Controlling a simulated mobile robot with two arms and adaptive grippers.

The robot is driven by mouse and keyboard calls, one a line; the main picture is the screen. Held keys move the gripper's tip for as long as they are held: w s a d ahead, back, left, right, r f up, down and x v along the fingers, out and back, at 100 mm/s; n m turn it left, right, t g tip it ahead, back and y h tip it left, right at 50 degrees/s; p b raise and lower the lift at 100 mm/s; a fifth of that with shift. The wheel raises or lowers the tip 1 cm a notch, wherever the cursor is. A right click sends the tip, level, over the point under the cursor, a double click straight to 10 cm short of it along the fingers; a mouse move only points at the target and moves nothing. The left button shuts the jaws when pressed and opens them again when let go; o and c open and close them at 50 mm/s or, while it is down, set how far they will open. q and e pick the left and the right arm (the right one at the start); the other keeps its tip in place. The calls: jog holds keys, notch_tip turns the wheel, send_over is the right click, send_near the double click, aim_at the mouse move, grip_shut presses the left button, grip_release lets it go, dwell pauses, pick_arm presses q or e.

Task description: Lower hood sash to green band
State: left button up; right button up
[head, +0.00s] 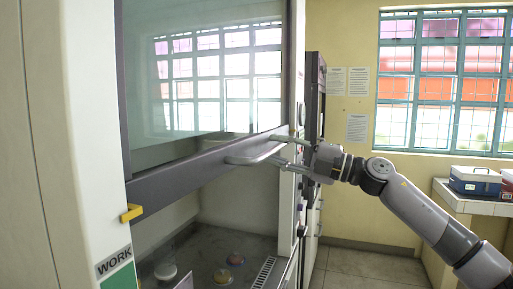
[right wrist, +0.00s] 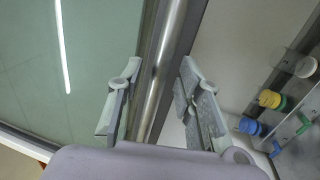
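The hood sash (head: 205,75) is a glass pane with a dark bottom rail, raised above the open work space. A metal handle bar (head: 257,155) runs along the rail. A yellow pointer (head: 131,213) sits at the rail's left end, above the green band (head: 120,279) under a "WORK" label on the left post. My right gripper (head: 287,153) is at the right end of the handle. In the right wrist view the handle bar (right wrist: 164,65) passes between its two spread fingers (right wrist: 160,80), which look apart from it. My left gripper is not in view.
The hood's left post (head: 75,130) is close in front. Inside, the work surface (head: 205,255) holds a few small round items. Coloured valve knobs (right wrist: 270,99) show at right in the wrist view. A blue-sided box (head: 475,181) stands on a far-right counter. Floor behind is clear.

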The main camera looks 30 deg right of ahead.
jog(key=shift+w+a+r, duration=0.1)
jog(key=shift+w+a, duration=0.3)
jog(key=shift+s+d, duration=0.15)
jog(key=shift+c, duration=0.6)
jog(key=c, duration=0.7)
grip_shut()
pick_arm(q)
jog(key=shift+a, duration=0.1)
